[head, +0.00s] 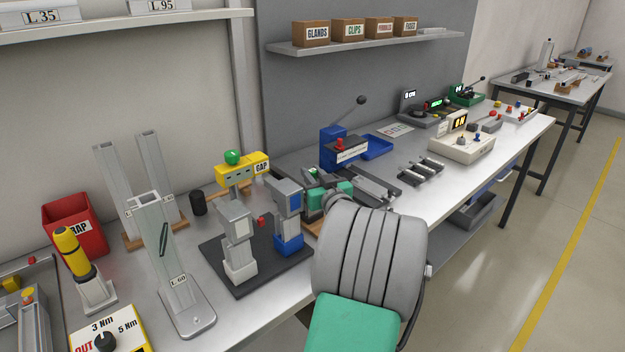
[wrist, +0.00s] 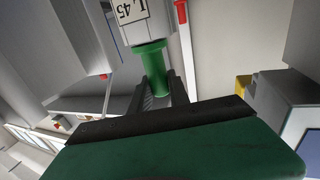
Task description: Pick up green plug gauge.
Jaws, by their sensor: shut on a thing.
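The green plug gauge (wrist: 154,72) shows in the wrist view as a green cylinder with a wider green collar. My gripper (wrist: 160,88) is shut on its green cylinder, with a dark finger on each side. In the head view my arm hides the jaws, and I cannot make out the gauge there.
Around my arm stand a dark plate with grey and blue blocks (head: 287,238), a yellow GAP gauge (head: 240,172) with a green ball, and a blue lever press (head: 340,148). An upright L 60 profile (head: 160,255) and a red bin (head: 75,222) stand left.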

